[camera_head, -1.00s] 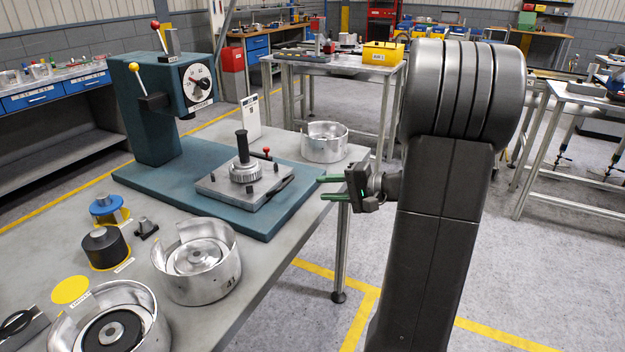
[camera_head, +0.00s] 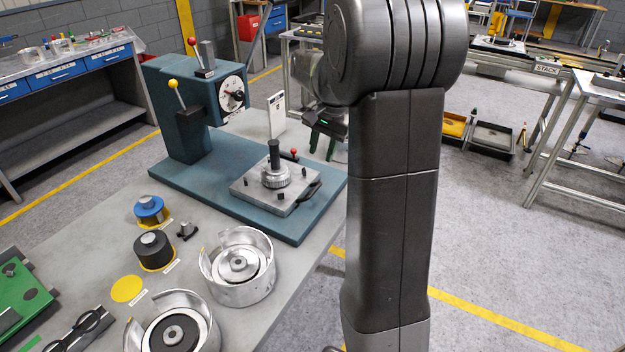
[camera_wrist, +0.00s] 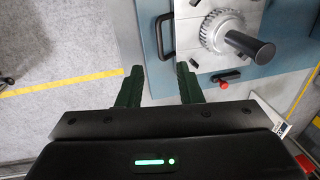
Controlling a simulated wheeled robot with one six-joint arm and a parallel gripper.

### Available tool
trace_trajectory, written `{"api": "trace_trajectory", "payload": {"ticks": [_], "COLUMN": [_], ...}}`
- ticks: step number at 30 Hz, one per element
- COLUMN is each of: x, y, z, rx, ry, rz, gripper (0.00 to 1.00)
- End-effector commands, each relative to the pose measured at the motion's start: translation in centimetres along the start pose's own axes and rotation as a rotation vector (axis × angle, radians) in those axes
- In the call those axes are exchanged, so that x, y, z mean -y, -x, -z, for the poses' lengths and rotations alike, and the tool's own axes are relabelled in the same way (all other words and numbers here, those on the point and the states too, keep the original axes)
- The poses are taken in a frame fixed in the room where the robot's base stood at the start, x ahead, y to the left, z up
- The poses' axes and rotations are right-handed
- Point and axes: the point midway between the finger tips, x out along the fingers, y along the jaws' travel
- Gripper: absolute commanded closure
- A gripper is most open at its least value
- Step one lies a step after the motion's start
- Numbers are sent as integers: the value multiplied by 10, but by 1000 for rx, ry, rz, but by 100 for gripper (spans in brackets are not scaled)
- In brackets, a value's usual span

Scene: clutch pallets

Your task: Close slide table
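The slide table (camera_head: 250,192) is a grey plate on the blue base (camera_head: 200,185) of the press. It carries a toothed metal hub (camera_head: 276,180) with a black upright post. A black bar handle (camera_head: 311,192) is on its right side; the handle also shows in the wrist view (camera_wrist: 165,36). My gripper (camera_head: 322,145) is above and behind the base's right end, partly hidden by my arm. In the wrist view its green fingers (camera_wrist: 158,85) are apart with nothing between them, and the handle lies ahead of them.
The press head (camera_head: 210,95) with levers stands behind the slide table. A red knob (camera_head: 294,153) sits near the hub. Two metal housings (camera_head: 240,290) and a blue-topped part (camera_head: 150,208) are on the near bench.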

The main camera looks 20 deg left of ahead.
Motion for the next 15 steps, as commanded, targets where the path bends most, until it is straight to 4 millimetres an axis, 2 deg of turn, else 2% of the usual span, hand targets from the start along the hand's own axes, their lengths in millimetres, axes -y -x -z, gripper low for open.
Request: {"api": "trace_trajectory", "payload": {"ticks": [15], "x": [-1], "y": [-101], "z": [-1], "rx": [6], "ry": [0], "rz": [-3], "gripper": [67]}}
